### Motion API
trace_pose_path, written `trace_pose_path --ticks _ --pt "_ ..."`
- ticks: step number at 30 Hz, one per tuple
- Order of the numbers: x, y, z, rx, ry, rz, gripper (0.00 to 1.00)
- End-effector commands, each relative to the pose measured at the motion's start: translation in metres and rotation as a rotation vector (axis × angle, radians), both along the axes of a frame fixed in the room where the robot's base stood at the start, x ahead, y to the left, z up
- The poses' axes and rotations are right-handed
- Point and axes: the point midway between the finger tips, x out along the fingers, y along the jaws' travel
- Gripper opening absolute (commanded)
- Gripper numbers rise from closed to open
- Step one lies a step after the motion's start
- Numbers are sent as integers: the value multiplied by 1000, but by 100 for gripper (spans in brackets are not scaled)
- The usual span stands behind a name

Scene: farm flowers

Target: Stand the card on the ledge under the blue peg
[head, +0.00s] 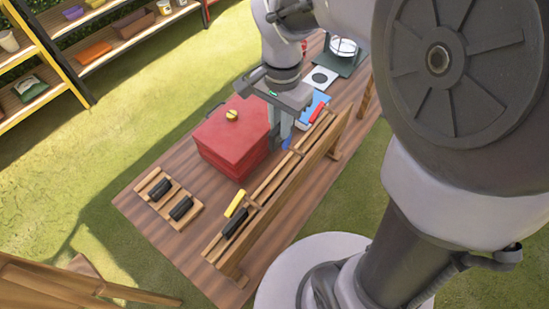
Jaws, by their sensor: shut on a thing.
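A long wooden rack (300,171) with a ledge runs diagonally across the table. A blue peg (287,144) shows low beside my gripper (282,140), partly hidden by it. My gripper points down at the rack's near-left side, close to the ledge. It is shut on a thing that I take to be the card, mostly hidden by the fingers. I cannot tell whether the card touches the ledge.
A red box (232,137) with a gold knob stands close left of the gripper. A small wooden holder (168,197) with dark pieces lies at the table's left end. A blue flat item (314,103) and a dark green scale-like object (343,58) are behind. Shelves stand upper left.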

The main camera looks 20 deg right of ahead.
Motion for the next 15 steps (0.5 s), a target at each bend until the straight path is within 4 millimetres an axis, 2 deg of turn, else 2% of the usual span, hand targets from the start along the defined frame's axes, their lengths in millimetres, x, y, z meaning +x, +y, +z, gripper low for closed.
trace_pose_path --ticks 4,9,12,15 --pt "-2 1 -25 0 3 -1 0" --pt "-3 1 -87 1 6 0 0" --pt "-2 1 -116 1 4 1 0" --pt "-2 1 -131 2 1 -1 0"
